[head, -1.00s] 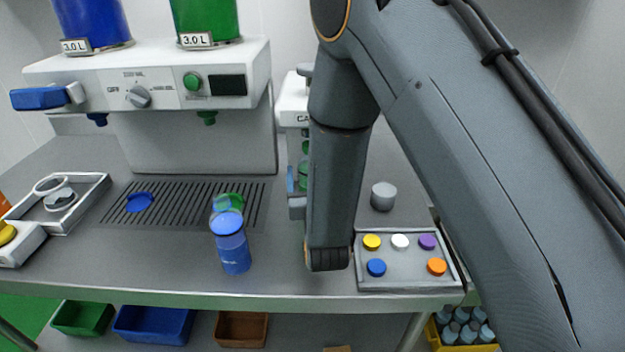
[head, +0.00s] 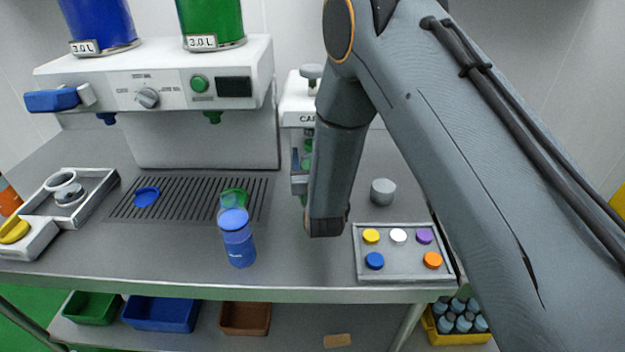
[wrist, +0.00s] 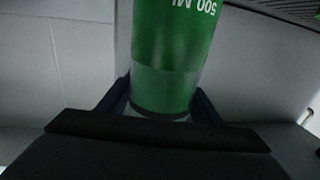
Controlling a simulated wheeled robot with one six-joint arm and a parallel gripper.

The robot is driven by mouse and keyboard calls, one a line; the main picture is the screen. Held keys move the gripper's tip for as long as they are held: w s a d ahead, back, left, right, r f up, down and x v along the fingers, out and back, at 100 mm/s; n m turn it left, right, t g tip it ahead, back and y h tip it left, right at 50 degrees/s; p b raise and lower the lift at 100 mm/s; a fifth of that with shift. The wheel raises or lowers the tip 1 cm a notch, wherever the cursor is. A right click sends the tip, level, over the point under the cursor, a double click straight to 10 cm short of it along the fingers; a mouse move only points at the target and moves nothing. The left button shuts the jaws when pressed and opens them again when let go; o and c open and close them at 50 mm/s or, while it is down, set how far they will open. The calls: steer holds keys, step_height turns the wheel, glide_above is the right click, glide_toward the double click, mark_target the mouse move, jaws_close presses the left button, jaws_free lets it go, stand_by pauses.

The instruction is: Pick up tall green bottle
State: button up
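A green bottle (wrist: 172,50) with a "500 ML" label, upside down in the picture, fills the middle of the wrist view. My gripper (wrist: 165,92) has a dark finger against each side of its dark-banded end, with no clear gap, and looks shut on it. In the head view my gripper is hidden behind my own forearm, and only slivers of green show left of it. A clear, green-tinted vessel (head: 233,195) stands behind a blue bottle (head: 238,245) on the counter.
A white machine (head: 160,85) with blue and green tanks stands behind a drip grate (head: 180,205). A white capping device (head: 300,100) is behind my arm. A tray of coloured caps (head: 400,265) and a grey knob (head: 383,192) are at right. A white-walled tray (head: 100,195) is at left.

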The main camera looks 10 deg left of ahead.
jaws_close()
steer(key=shift+r, duration=0.1)
steer(key=shift+r, duration=0.1)
